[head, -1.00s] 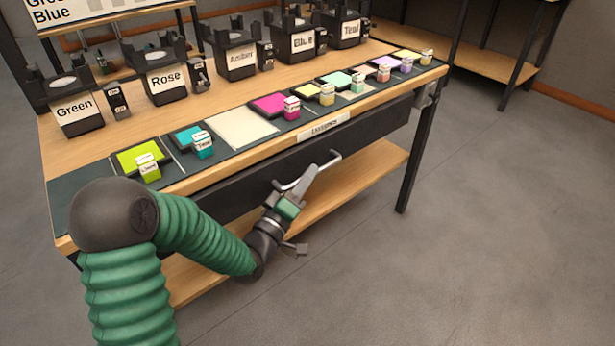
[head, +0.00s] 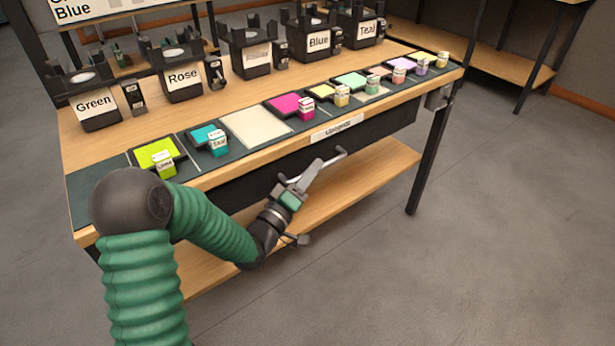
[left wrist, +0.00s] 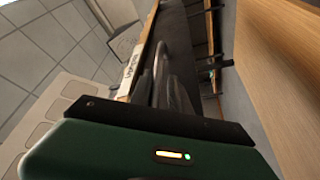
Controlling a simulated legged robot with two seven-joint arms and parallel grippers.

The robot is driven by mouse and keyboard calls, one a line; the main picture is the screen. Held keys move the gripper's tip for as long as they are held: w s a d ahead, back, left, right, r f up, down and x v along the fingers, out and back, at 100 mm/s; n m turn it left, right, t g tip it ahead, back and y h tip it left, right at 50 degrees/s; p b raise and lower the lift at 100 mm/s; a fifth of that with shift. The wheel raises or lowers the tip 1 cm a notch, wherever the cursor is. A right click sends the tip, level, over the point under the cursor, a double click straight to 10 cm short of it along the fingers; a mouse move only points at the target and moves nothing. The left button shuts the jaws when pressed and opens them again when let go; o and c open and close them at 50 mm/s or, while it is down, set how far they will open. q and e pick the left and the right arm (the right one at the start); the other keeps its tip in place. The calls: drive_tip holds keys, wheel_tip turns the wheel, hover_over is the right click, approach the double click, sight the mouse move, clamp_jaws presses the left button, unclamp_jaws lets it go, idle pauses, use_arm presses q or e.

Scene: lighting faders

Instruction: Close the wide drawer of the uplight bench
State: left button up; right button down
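The uplight bench (head: 295,143) has a wood top with a dark strip along its front. Below its front edge is the wide drawer's dark front (head: 375,133), which bears a pale bar handle (head: 333,158). How far the drawer stands out is hard to tell. My left gripper (head: 308,176) is at the handle, covering its middle and left part. In the left wrist view, the grey fingers (left wrist: 175,88) point along the dark front, close to the handle. Whether they grip the bar or only touch it is unclear. My right gripper is out of view.
Coloured swatches with small labelled blocks (head: 305,108) line the bench's front strip. Several labelled black lamp stands (head: 183,75) stand behind them. A wood lower shelf (head: 375,172) lies under the drawer.

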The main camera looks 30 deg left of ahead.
use_arm(q)
drive_tip(key=p+v, duration=0.8)
drive_tip(key=v, duration=0.9)
drive_tip(key=shift+w+f, duration=0.1)
